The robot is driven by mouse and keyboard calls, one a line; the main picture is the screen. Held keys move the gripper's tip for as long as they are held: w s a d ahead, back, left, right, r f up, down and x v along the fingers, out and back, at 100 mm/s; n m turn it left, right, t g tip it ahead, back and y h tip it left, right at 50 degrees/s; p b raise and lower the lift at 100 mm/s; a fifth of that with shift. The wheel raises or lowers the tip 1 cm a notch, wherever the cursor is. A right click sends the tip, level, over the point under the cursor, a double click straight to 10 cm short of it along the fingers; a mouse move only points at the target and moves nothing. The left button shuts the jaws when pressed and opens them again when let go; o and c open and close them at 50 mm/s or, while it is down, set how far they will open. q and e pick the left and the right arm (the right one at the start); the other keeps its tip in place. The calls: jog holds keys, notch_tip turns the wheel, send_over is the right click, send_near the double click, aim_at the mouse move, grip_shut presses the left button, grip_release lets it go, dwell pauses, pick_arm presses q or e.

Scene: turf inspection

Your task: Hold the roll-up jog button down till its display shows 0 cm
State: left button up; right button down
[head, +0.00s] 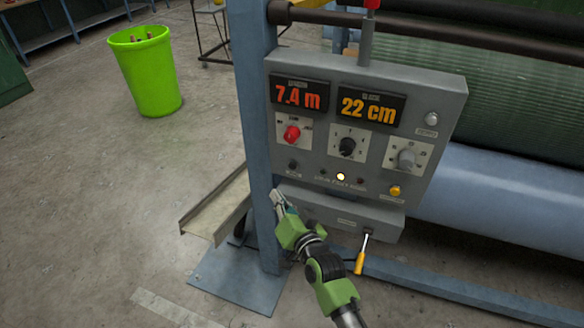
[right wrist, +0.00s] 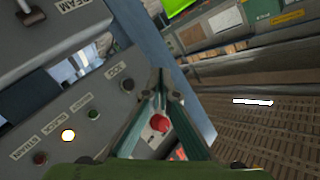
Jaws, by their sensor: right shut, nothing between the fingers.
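The grey control panel (head: 320,130) is mounted on a blue post. Its orange display (head: 367,106) reads 22 cm; the red display (head: 298,95) beside it reads 7.4 m. The small dark jog button (head: 293,165) is at the panel's lower left. In the right wrist view the button (right wrist: 127,85), labelled JOG, is uncovered, left of the fingertips. My right gripper (head: 278,198) is shut and empty, a little below the button in the head view. Its fingertips also show in the right wrist view (right wrist: 162,88); contact with the panel cannot be told. My left gripper is not in view.
The panel also has a red knob (head: 292,134), a black knob (head: 347,147), a grey knob (head: 406,158), a yellow button (head: 395,190) and a lit lamp (head: 340,177). A lower box (head: 335,214) juts out, with a yellow-handled tool (head: 360,262). A green bin (head: 146,72) stands at left.

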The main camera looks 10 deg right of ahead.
aim_at(292, 167)
jog(key=w+d+b, duration=0.4)
jog(key=w, duration=0.3)
jog(key=shift+w+d, duration=0.15)
jog(key=shift+d, duration=0.15)
jog(key=shift+w, duration=0.15)
dwell(1.2)
jog(key=shift+w+d, duration=0.2)
jog(key=shift+w+d+b, duration=0.3)
jog(key=shift+w, duration=0.15)
dwell(0.8)
jog(key=shift+s, duration=0.1)
dwell(3.4)
jog(key=shift+s+a+p, duration=0.5)
jog(key=shift+s+p, duration=0.25)
